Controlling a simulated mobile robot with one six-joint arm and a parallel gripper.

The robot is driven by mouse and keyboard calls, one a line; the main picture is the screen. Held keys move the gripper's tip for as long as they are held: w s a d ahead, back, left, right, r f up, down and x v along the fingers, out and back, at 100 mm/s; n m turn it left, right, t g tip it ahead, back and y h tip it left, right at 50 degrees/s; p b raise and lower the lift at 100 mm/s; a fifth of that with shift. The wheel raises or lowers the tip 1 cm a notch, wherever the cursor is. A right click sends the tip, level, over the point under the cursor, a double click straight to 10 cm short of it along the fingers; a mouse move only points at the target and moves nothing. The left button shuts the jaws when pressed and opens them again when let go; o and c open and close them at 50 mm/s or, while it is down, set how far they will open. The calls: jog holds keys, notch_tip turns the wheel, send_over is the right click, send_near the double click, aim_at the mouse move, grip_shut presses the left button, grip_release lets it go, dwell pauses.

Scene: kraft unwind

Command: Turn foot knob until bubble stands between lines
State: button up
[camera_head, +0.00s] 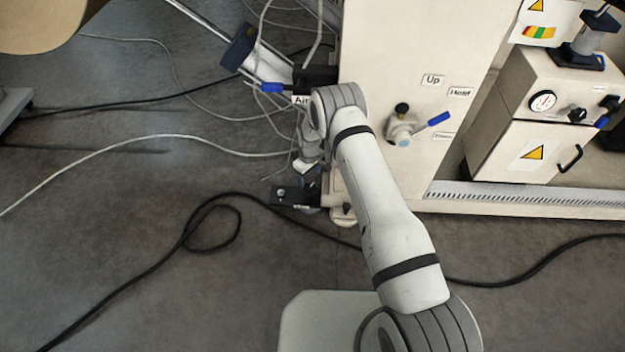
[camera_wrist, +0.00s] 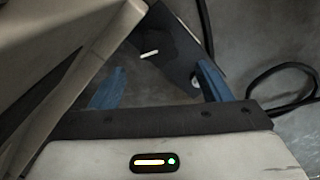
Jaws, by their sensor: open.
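My gripper (camera_wrist: 160,82) shows its two blue fingers spread apart in the wrist view, with nothing seen held between them. Beyond the fingertips is a dark plate (camera_wrist: 168,42) with a short white mark; a small round spot shows near the right finger. In the head view my gripper (camera_head: 311,178) points down beside the lower left corner of the machine (camera_head: 385,60), just above a black bracket (camera_head: 290,196) with a round light fitting. A foot (camera_head: 343,216) shows under the machine's corner. I cannot make out the foot knob for certain, nor the bubble or its lines.
A blue-handled valve (camera_head: 405,130) sits on the machine front. A black cable (camera_head: 150,285) and pale hoses (camera_head: 130,140) lie on the floor. A small cabinet (camera_head: 530,150) stands right. Floor at left is mostly open.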

aim_at(310, 187)
notch_tip(310, 187, down, 7)
jog(key=b, duration=0.2)
jog(key=shift+f+b, duration=0.2)
jog(key=shift+b, duration=0.1)
jog(key=c, duration=1)
jog(key=shift+w+f+m+b, duration=0.1)
jog(key=shift+m+b, duration=0.65)
jog(key=shift+m, duration=0.05)
jog(key=m+b, duration=0.1)
jog(key=m, duration=0.2)
jog(key=o, duration=1)
